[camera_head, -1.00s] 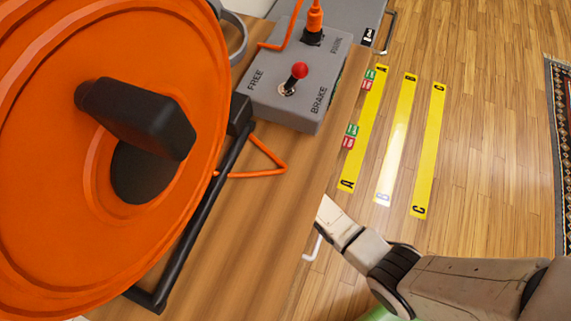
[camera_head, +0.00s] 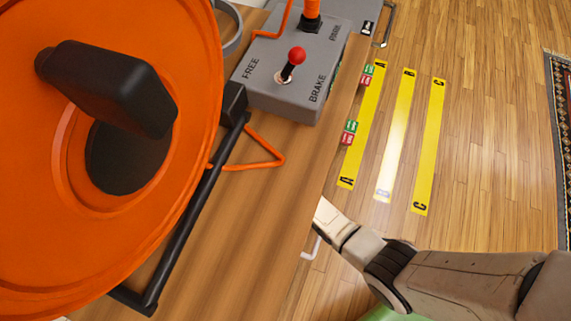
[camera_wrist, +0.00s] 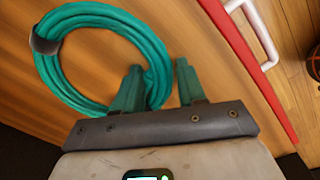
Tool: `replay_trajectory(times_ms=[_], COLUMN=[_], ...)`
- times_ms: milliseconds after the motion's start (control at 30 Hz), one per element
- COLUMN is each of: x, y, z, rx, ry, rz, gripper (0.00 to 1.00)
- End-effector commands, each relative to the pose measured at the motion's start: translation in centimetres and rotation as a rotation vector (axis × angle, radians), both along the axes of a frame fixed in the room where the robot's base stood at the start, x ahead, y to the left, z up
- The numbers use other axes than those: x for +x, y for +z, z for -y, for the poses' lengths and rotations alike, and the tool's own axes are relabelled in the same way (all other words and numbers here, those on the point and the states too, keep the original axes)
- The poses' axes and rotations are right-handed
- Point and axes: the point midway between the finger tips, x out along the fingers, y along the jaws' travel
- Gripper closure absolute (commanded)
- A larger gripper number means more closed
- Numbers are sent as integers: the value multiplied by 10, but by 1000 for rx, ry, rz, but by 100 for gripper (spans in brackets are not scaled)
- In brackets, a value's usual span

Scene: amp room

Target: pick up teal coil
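The teal coil (camera_wrist: 92,17) is a ring of cable lying on a wooden surface in the upper left of the wrist view. A dark strap (camera_wrist: 45,42) wraps its left side. My gripper (camera_wrist: 158,66) is open, with two green fingers apart. The coil's right side shows between the fingers, and the left finger covers part of the ring. I cannot tell how deep the fingers reach around it. The coil does not show in the head view, where only part of my arm is visible.
A large orange reel (camera_head: 190,120) with a black handle fills the left of the head view. A grey switch box (camera_head: 275,95) with a red-tipped lever stands beside it. Yellow strips lie on the floor at right. A white handle (camera_wrist: 255,35) is beyond the red table edge (camera_wrist: 245,60).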

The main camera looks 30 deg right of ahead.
Motion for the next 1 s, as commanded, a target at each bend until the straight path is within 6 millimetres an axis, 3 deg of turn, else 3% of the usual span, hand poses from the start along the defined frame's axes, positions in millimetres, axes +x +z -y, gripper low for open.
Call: replay_trajectory(times_ms=[400,833,1000], x=[0,0,0], y=[0,2,12], z=[0,0,0], rx=[0,0,0], ry=[0,0,0], rz=[0,1,1], gripper=[100,100,100])
